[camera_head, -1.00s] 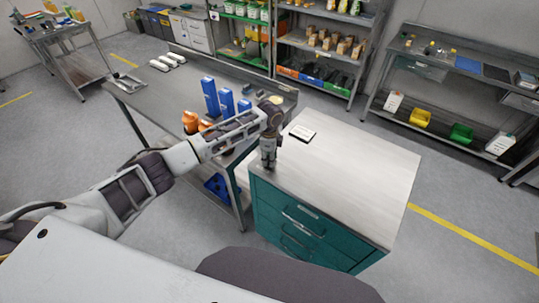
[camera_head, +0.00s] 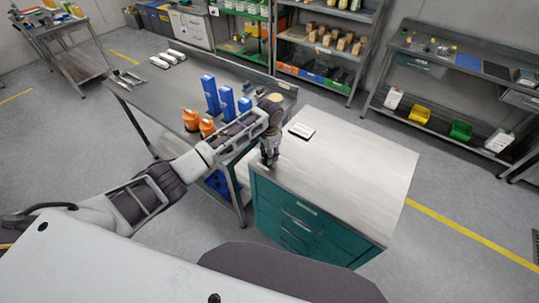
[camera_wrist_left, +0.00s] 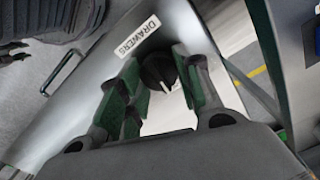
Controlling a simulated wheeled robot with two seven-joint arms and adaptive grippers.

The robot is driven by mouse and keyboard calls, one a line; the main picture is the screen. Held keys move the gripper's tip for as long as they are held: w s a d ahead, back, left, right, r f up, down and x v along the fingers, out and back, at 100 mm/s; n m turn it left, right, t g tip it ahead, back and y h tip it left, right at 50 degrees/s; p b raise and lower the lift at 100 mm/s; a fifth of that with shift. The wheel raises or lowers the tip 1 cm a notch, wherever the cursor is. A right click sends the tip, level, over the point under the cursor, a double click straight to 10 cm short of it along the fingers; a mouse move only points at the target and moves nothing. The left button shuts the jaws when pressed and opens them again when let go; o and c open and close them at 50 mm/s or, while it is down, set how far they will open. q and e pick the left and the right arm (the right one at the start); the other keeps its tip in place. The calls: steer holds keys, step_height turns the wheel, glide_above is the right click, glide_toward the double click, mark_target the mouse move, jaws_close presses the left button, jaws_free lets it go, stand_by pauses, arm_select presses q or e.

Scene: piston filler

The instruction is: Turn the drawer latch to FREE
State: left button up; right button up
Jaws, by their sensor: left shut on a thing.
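The drawer latch is a round black knob (camera_wrist_left: 158,72) with a white pointer mark. In the left wrist view it sits beside a white label (camera_wrist_left: 137,36) reading DRAWERS. The mark points toward the bottom of that view; no FREE marking is readable. My left gripper (camera_wrist_left: 160,80) is shut on the knob, with a green-padded finger on each side. The visible drawers look shut. My right gripper is not in view.
A small white card with a dark edge (camera_head: 301,130) lies on the cabinet top (camera_head: 340,165); the rest of the top is clear.

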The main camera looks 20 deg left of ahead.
arm_select(q)
steer(key=shift+n, duration=0.6)
steer(key=shift+r, duration=0.1)
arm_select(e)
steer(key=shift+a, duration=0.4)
arm_select(q)
steer(key=o, duration=1)
steer(key=shift+o, duration=0.2)
steer(key=shift+r, duration=0.85)
step_height(320, 180, up, 10)
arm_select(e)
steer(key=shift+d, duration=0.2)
